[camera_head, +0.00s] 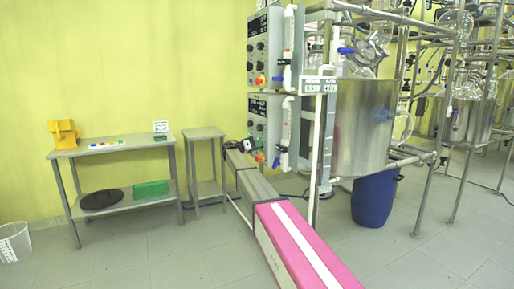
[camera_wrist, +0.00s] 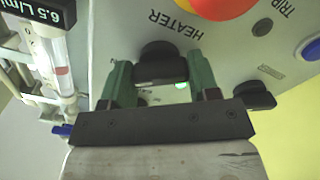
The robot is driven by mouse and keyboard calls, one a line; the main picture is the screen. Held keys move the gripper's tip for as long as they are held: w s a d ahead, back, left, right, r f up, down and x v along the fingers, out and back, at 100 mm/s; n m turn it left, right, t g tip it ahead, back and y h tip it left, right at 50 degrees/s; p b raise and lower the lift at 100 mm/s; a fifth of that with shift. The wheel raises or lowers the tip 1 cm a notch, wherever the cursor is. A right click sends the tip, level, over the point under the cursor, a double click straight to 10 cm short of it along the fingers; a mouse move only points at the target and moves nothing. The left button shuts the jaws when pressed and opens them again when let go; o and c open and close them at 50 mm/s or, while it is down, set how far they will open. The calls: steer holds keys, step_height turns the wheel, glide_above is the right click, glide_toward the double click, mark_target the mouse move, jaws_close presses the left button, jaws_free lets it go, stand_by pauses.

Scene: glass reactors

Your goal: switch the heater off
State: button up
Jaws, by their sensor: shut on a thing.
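The wrist view shows a light control panel (camera_wrist: 115,30) with the printed label HEATER (camera_wrist: 175,24). A black knob (camera_wrist: 162,58) sits beside that label. My gripper (camera_wrist: 161,72) has its green fingers on either side of this knob and is shut on it.
A red and yellow button (camera_wrist: 205,7), a blue button (camera_wrist: 311,49) and another black knob (camera_wrist: 258,95) are close by on the panel. A flow meter (camera_wrist: 60,65) stands at its left. A steel vessel (camera_head: 362,130) and blue drum (camera_head: 375,200) stand right; a small table (camera_head: 204,133) stands left.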

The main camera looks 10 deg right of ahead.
steer(key=n, duration=0.5)
steer(key=shift+n, duration=0.4)
steer(key=n, duration=0.5)
steer(key=shift+n, duration=0.3)
steer(key=o, duration=0.9)
steer(key=shift+a, duration=0.1)
steer(key=v, duration=1)
steer(key=shift+s+a, duration=0.15)
steer(key=shift+a, duration=0.2)
